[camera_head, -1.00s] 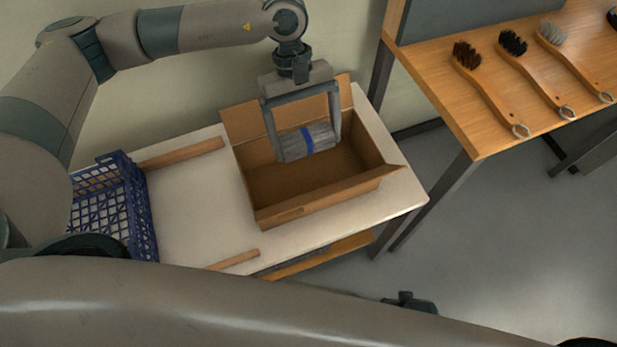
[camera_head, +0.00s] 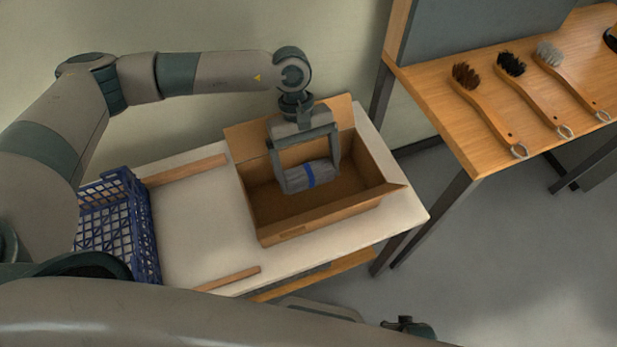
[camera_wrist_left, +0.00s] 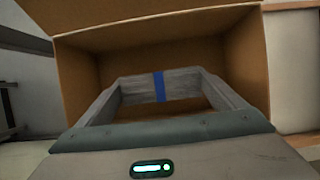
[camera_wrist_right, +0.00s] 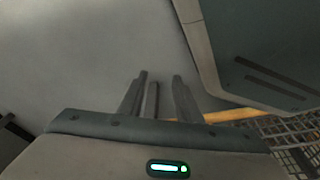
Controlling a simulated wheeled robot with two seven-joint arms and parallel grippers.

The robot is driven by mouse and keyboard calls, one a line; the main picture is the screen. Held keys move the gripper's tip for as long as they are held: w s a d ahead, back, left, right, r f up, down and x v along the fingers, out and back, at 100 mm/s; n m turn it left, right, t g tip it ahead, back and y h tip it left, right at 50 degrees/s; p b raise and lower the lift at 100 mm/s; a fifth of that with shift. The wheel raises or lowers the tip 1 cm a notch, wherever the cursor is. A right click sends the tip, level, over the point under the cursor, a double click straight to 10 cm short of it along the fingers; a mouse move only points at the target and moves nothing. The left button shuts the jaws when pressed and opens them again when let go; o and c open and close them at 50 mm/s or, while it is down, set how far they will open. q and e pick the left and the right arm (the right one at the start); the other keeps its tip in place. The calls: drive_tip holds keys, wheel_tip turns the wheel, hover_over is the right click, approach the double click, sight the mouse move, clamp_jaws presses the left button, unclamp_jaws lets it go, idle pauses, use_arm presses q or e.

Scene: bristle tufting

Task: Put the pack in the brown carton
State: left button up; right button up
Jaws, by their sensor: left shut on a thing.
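The pack (camera_head: 296,181) is a grey bundle with a blue band around its middle; it also shows in the left wrist view (camera_wrist_left: 184,82). My left gripper (camera_head: 311,178) is shut on it, one finger at each end. The open brown carton (camera_head: 285,231) stands on the white table with its flaps out. The pack hangs over the carton's opening, low between its walls. I cannot tell whether it touches the floor of the carton. My right gripper (camera_wrist_right: 160,78) is empty, its fingers a little apart, away from the carton.
A blue crate (camera_head: 147,235) stands left of the carton on the white table (camera_head: 195,210). Wooden strips (camera_head: 188,170) lie along the table's edges. A wooden bench (camera_head: 440,98) at the right holds several brushes (camera_head: 487,108). Bare tabletop lies between crate and carton.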

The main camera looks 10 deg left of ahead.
sight(309, 181)
use_arm(q)
wheel_tip(309, 181, down, 2)
drive_tip(key=shift+f+p, duration=0.25)
drive_tip(key=shift+p, duration=0.05)
drive_tip(key=shift+f, duration=0.7)
use_arm(e)
drive_tip(key=shift+w+a+f, duration=0.1)
drive_tip(key=shift+w+f, duration=0.1)
drive_tip(key=shift+w, duration=0.2)
drive_tip(key=shift+r, duration=0.1)
